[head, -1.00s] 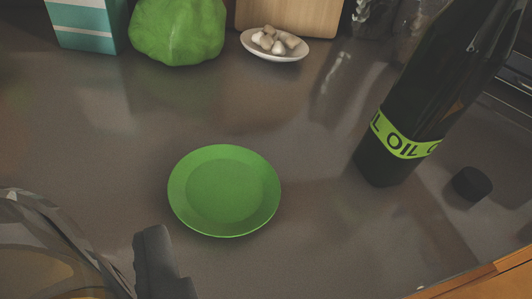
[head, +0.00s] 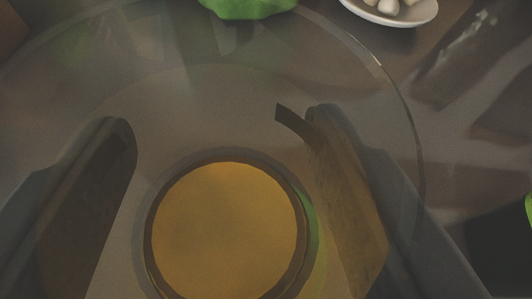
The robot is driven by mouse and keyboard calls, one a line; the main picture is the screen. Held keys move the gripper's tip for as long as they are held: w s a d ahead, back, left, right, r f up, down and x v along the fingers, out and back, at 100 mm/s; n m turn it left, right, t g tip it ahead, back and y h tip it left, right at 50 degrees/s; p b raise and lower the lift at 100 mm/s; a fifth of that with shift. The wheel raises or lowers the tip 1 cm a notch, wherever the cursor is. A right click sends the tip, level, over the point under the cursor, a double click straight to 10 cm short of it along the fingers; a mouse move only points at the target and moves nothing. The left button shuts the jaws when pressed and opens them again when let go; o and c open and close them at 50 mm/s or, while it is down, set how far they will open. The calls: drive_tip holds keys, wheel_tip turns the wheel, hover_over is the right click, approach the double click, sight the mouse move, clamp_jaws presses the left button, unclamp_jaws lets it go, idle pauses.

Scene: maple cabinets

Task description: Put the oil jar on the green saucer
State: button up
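The oil jar, a clear round glass vessel with amber oil (head: 225,230) in it, fills most of the view close to the camera. My gripper (head: 222,175) has one finger on each side of the jar and appears shut on it, though the glass blurs the contact. The green saucer is almost fully hidden behind the jar. A thin green sliver, likely its edge (head: 313,228), shows just right of the oil. Whether the jar touches the saucer cannot be told.
A green bag-like thing (head: 247,7) and a white dish (head: 398,18) with pale pieces stand at the back. The dark bottle with a bright green label (head: 529,210) shows at the right edge. Grey counter lies between.

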drive_tip(key=shift+w+f, duration=0.2)
drive_tip(key=shift+f, duration=1.6)
drive_tip(key=shift+d+b, duration=0.1)
drive_tip(key=shift+b, duration=0.25)
drive_tip(key=o, duration=1.1)
drive_tip(key=shift+o, duration=0.2)
drive_tip(key=shift+s+r, duration=0.15)
drive_tip(key=v, duration=1.1)
drive_tip(key=shift+s+p, duration=0.4)
drive_tip(key=shift+p, duration=0.05)
